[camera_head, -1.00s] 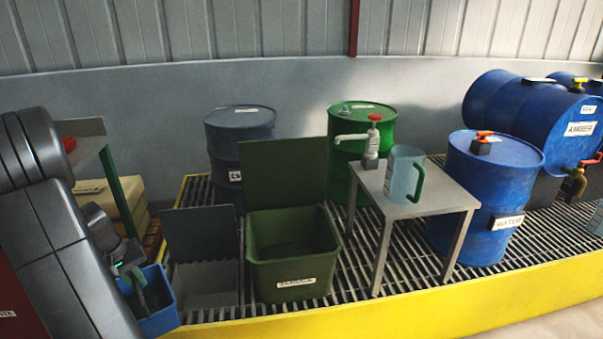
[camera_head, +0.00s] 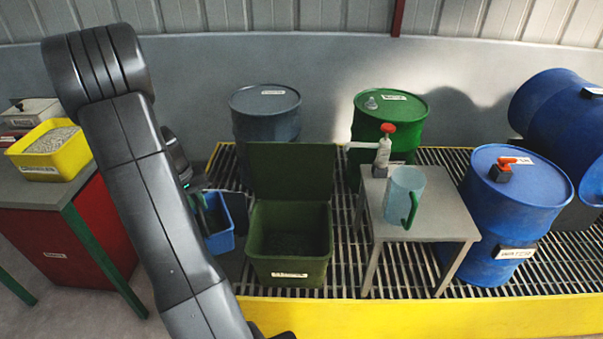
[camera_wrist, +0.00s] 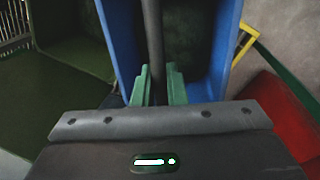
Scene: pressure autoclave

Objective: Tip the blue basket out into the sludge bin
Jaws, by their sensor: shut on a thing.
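The blue basket (camera_head: 218,242) hangs from my gripper (camera_head: 204,208), just left of the dark green open bin (camera_head: 290,268). In the wrist view, my gripper's green fingers (camera_wrist: 160,86) are shut on the basket's dark handle bar (camera_wrist: 154,35). The basket's blue walls (camera_wrist: 222,45) show on both sides of the bar; its contents cannot be made out. The green bin stands on the grating with its lid raised at the back; its label is too blurred to read surely. It also shows at the left of the wrist view (camera_wrist: 60,65).
A metal side table (camera_head: 440,222) with a clear jug (camera_head: 405,192) stands right of the bin. Drums stand behind and to the right. A workbench (camera_head: 45,190) with a yellow tray of granules (camera_head: 52,166) is at left. A yellow edge (camera_head: 400,312) borders the grating.

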